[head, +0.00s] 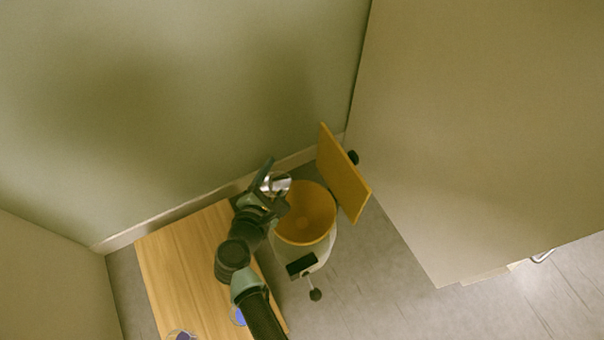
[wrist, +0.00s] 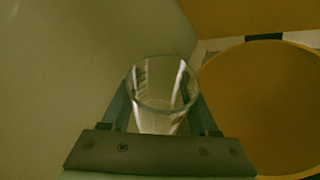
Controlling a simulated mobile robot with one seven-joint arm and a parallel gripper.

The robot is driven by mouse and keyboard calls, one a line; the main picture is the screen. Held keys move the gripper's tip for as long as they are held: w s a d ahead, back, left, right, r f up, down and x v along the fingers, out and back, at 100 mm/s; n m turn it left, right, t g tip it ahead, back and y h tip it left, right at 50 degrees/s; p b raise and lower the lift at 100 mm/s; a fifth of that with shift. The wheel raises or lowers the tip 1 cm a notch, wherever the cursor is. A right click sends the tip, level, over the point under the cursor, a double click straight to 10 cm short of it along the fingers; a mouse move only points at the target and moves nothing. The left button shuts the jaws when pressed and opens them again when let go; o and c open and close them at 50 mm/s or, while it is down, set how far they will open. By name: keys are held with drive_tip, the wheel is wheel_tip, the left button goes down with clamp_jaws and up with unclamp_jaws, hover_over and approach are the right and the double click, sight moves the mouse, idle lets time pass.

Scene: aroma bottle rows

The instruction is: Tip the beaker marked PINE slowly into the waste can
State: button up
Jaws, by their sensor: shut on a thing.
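My gripper (head: 268,190) is shut on a clear glass beaker (head: 277,183), with a finger on each side of it. The beaker also shows between the fingers in the wrist view (wrist: 162,85). I cannot read a PINE mark on it, and I cannot tell whether it holds liquid or how far it is tilted. The waste can (head: 305,213) stands open, with an orange inside and a pale body. In the head view the beaker is at the can's upper left rim. In the wrist view the can's opening (wrist: 265,105) lies to the right of the beaker.
The can's orange lid (head: 343,174) stands raised on its right side. A wooden table (head: 185,260) is left of the can, with a blue-filled vessel (head: 238,317) and a purple-blue one (head: 182,335) near the bottom. Walls rise close behind. Grey floor (head: 385,290) is clear at lower right.

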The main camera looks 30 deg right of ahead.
drive_tip(key=shift+w+a+r+n+g, duration=0.2)
drive_tip(key=shift+w+n+g, duration=0.1)
drive_tip(key=shift+n, duration=0.2)
drive_tip(key=shift+f+n+g+h, duration=0.3)
drive_tip(key=shift+f+n+h, duration=0.05)
drive_tip(key=shift+n+h, duration=0.05)
drive_tip(key=shift+w+a+f+n+g+h+b, duration=0.45)
drive_tip(key=shift+w+a+f+n+g, duration=0.2)
drive_tip(key=shift+w+n, duration=0.3)
drive_tip(key=shift+w+a+f+n+g+h+b, duration=0.15)
drive_tip(key=shift+w+a+n+g+h+b, duration=0.25)
drive_tip(key=shift+n+b, duration=0.55)
drive_tip(key=w+a+r, duration=0.3)
drive_tip(key=w+r, duration=0.1)
drive_tip(key=r, duration=0.1)
